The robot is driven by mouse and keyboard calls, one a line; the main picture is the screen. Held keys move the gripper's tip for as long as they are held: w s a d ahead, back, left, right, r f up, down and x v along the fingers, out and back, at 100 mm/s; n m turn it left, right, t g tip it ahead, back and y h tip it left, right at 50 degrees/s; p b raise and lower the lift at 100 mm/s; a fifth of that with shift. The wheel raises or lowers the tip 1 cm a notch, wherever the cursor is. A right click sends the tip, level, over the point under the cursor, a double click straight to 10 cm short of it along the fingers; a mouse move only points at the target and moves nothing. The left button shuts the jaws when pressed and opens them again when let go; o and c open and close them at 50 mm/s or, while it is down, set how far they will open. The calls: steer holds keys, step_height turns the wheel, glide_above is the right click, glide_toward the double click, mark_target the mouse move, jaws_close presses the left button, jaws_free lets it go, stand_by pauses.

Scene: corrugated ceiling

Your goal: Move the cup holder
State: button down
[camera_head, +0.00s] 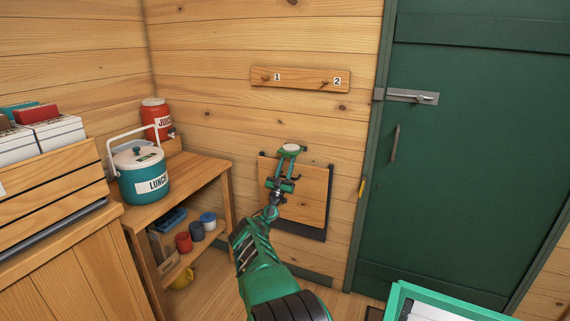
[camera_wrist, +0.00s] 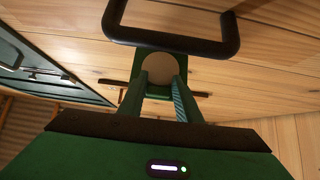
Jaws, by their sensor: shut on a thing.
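My gripper (camera_head: 285,170) is raised in front of the wooden wall, below the peg rack. It is shut on a small green piece with a pale round face (camera_head: 291,148), which seems to be the cup holder. The pale face also shows between the two fingers in the wrist view (camera_wrist: 165,66). A dark looped bar (camera_wrist: 172,43) crosses the top of the wrist view; I cannot tell whether it belongs to the held thing. The peg rack (camera_head: 300,79) carries pegs labelled 1 and 2, both empty. The fingers hide part of the held thing.
A wooden panel with a dark frame (camera_head: 305,200) is on the wall behind my gripper. A teal LUNCH cooler (camera_head: 140,176) and red JUICE jug (camera_head: 155,115) stand on a left shelf unit, with cups (camera_head: 184,242) below. A green door (camera_head: 480,160) is right. A green-rimmed tray (camera_head: 400,300) is lower right.

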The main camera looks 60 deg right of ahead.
steer(key=shift+w+f, duration=0.15)
steer(key=shift+f, duration=0.1)
steer(key=c, duration=1.4)
jaws_free()
steer(key=shift+f, duration=0.1)
steer(key=shift+o, duration=0.6)
steer(key=shift+a, duration=0.1)
steer(key=v, duration=1)
steer(key=shift+a+f, duration=0.25)
